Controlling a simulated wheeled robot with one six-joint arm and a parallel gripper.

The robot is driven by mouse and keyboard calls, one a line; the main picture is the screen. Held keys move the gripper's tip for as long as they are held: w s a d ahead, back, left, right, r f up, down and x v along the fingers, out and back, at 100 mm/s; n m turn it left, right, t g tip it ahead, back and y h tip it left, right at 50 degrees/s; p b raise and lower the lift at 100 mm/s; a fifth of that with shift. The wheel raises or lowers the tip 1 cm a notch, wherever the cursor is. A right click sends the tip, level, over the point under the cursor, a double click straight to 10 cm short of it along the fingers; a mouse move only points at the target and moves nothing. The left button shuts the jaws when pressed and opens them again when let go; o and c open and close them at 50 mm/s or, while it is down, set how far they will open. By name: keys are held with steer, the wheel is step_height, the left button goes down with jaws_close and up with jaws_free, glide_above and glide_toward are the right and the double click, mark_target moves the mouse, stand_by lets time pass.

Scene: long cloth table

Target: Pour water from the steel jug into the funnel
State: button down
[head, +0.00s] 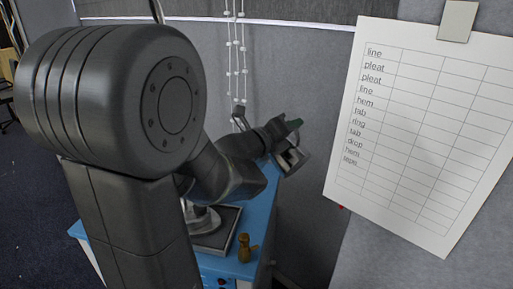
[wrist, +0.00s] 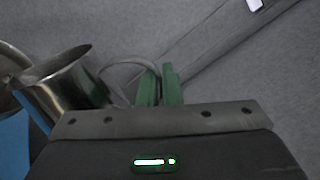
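The steel jug (head: 291,159) hangs at my gripper (head: 294,124), over the far right edge of the blue table, and looks tilted. In the wrist view the jug (wrist: 72,85) is left of my gripper (wrist: 159,86), its open mouth showing. Its looped handle reaches the green fingers, which are close together with the handle between them. I see no water. A round metal piece (wrist: 8,68), cut off at the left edge of the wrist view, may be the funnel. In the head view my arm hides much of the table, and I cannot pick out the funnel.
A grey metal object (head: 203,219) stands in a dark-rimmed tray (head: 217,245) on the blue table (head: 262,205). A small brown object (head: 245,248) stands beside the tray. A paper chart (head: 420,130) hangs at the right, before grey partitions. White beaded cords (head: 236,60) hang behind.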

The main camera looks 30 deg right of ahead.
steer(key=shift+w+a+r+n+p, duration=0.15)
steer(key=shift+w+r+n+p, duration=0.75)
steer(key=shift+p, duration=1.2)
stand_by(1.0)
steer(key=shift+w+a+r+n, duration=0.25)
steer(key=shift+w+n, duration=0.15)
steer(key=shift+w, duration=0.35)
steer(key=shift+w+a+r+n, duration=0.1)
steer(key=shift+w+r+n, duration=0.1)
steer(key=shift+w+n, duration=0.4)
stand_by(1.6)
steer(key=shift+w+a+r+n, duration=0.1)
steer(key=shift+w+r+n, duration=0.15)
steer(key=shift+w, duration=0.2)
steer(key=shift+w+a+r+n, duration=0.15)
steer(key=shift+w+n, duration=0.1)
steer(key=shift+w, duration=0.15)
stand_by(1.1)
